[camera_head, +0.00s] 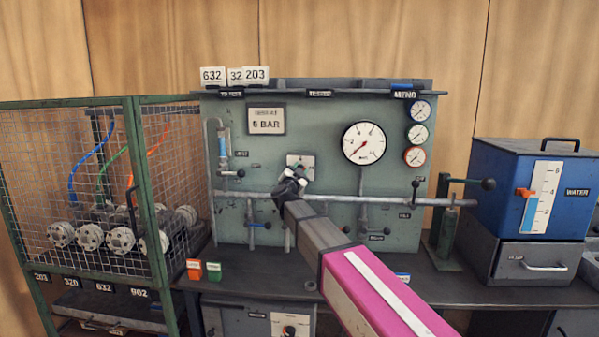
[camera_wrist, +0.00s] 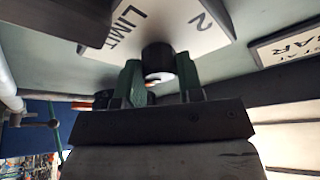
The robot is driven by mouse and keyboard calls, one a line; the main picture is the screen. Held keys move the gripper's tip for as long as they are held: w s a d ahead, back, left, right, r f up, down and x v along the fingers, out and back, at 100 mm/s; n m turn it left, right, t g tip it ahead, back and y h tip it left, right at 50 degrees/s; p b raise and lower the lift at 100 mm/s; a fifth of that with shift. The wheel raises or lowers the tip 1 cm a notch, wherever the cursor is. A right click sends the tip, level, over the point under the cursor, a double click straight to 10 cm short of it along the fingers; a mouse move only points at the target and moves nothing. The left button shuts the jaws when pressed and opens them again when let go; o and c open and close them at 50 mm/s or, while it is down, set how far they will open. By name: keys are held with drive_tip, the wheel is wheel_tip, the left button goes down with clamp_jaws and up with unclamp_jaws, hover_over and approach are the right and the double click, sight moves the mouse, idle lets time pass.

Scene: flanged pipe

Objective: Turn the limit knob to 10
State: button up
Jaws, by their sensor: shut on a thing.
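The limit knob (camera_wrist: 157,56) is a short black cylinder with a pale end, on a white plate marked LIMIT and 2 in the wrist view. In the camera_head view this plate (camera_head: 307,161) is on the grey-green panel, partly covered by my gripper (camera_head: 291,181). The wrist view shows the two green fingers of my gripper (camera_wrist: 158,76), one on each side of the knob, shut on it. The knob's pointer and most of the scale are hidden, so I cannot tell its setting.
A horizontal pipe (camera_head: 345,198) with valve levers runs across the panel beside my arm. A large gauge (camera_head: 364,143) is to the right. A mesh cage (camera_head: 85,170) stands left and a blue water tank (camera_head: 521,185) right. Orange and green blocks lie on the bench.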

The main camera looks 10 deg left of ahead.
drive_tip(key=shift+m, duration=0.3)
drive_tip(key=o, duration=0.9)
drive_tip(key=v, duration=1.1)
drive_tip(key=shift+w, duration=0.1)
